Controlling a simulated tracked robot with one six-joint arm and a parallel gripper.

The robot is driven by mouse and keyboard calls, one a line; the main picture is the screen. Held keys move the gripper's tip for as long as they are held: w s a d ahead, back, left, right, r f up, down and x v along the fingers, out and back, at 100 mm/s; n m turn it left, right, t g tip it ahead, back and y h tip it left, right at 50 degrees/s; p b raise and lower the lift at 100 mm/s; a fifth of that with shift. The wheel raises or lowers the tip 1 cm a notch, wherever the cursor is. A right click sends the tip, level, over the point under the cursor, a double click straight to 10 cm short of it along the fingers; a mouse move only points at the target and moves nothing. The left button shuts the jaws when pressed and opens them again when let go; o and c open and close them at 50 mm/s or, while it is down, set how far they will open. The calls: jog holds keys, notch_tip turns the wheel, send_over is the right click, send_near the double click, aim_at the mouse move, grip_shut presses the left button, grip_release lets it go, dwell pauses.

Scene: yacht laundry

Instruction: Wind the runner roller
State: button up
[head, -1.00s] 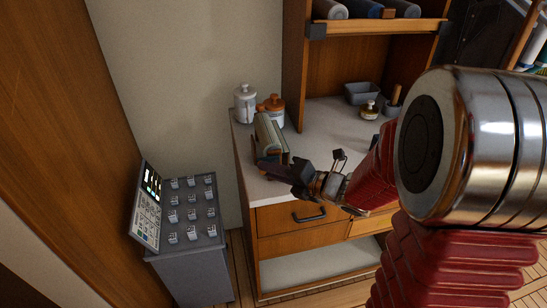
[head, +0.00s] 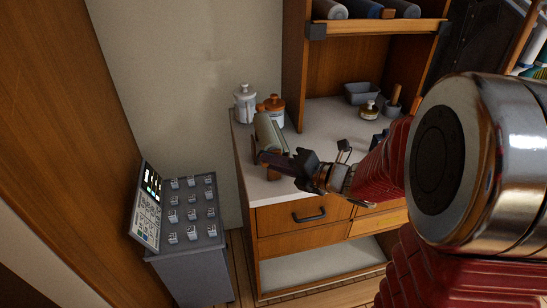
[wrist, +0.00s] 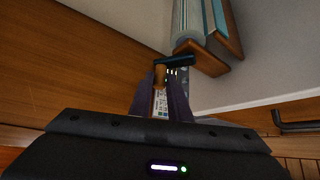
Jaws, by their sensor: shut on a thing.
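The runner roller (head: 268,134) lies at the left front of the counter, a pale green roll on a wooden stand. In the wrist view, the roll (wrist: 186,22) has a blue stripe beside it, and the wooden stand (wrist: 222,50) shows at its end. A dark crank arm (wrist: 180,61) sticks out from that end, with a small wooden handle (wrist: 160,74) on it. My gripper (head: 268,158) is at the near end of the roller. In the wrist view my gripper (wrist: 161,84) is shut on the handle, its fingers on both sides. The fingers partly hide the handle.
A white jar (head: 244,104) and an orange-and-white jar (head: 274,108) stand behind the roller. A grey tray (head: 362,94) and a small bottle (head: 369,110) are farther right. A grey control cabinet (head: 190,262) stands left of the counter. The counter's middle (head: 318,130) is clear.

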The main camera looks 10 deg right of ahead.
jog(key=shift+d+r, duration=0.65)
jog(key=shift+r, duration=0.05)
jog(key=shift+d+r, duration=0.2)
jog(key=shift+d, duration=0.5)
jog(key=shift+o, duration=0.9)
jog(key=shift+d+f, duration=0.1)
jog(key=shift+d, duration=0.55)
jog(key=shift+o, duration=0.5)
jog(key=shift+s+d+f, duration=0.1)
jog(key=shift+d, duration=0.3)
